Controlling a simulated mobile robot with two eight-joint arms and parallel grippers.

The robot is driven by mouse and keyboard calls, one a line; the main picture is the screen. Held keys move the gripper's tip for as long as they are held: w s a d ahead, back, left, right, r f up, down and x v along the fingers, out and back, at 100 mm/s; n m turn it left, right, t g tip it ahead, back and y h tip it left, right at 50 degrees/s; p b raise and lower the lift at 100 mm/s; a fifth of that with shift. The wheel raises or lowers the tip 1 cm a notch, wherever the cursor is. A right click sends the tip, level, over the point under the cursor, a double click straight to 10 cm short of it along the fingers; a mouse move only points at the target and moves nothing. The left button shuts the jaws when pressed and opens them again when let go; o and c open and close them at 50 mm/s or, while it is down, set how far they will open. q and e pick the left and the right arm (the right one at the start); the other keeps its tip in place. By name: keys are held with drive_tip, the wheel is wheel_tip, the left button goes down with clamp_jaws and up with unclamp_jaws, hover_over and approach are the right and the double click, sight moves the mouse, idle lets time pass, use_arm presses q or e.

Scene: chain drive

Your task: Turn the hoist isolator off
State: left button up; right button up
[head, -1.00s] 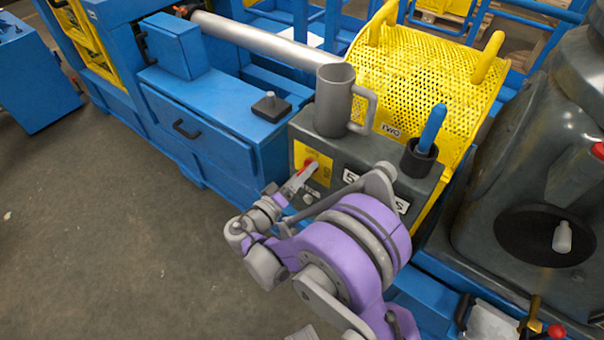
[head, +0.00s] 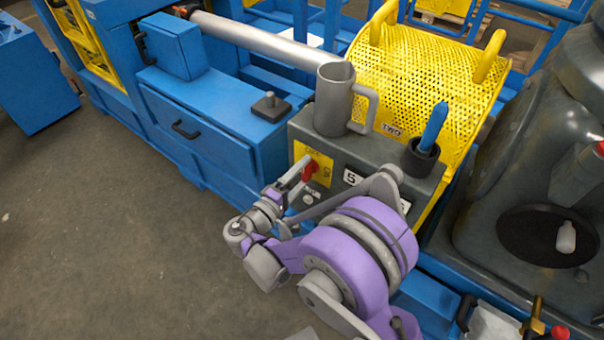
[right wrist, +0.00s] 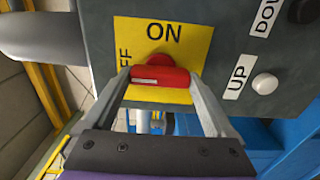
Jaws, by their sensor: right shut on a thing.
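The hoist isolator is a red handle (head: 311,171) on a yellow plate (head: 326,178) on the front of the grey control box (head: 385,162). In the right wrist view the red handle (right wrist: 160,77) lies crosswise between the two grey fingers of my right gripper (right wrist: 160,80), which is shut on it. The plate there reads ON above the handle and part of OFF at its left. I cannot tell exactly which mark the handle points to. My right gripper (head: 301,175) also shows in the head view. My left gripper is not in view.
White UP (right wrist: 238,78) and DOWN labels sit beside the isolator, with a white button (right wrist: 264,83). A yellow mesh guard (head: 420,75) is behind. Open floor (head: 110,240) lies at left.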

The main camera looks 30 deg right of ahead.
idle(0.4)
drive_tip(key=o, duration=1.1)
drive_tip(key=shift+c, duration=0.2)
drive_tip(key=p+v, duration=0.1)
drive_tip(key=v, duration=1)
drive_tip(key=shift+d, duration=0.15)
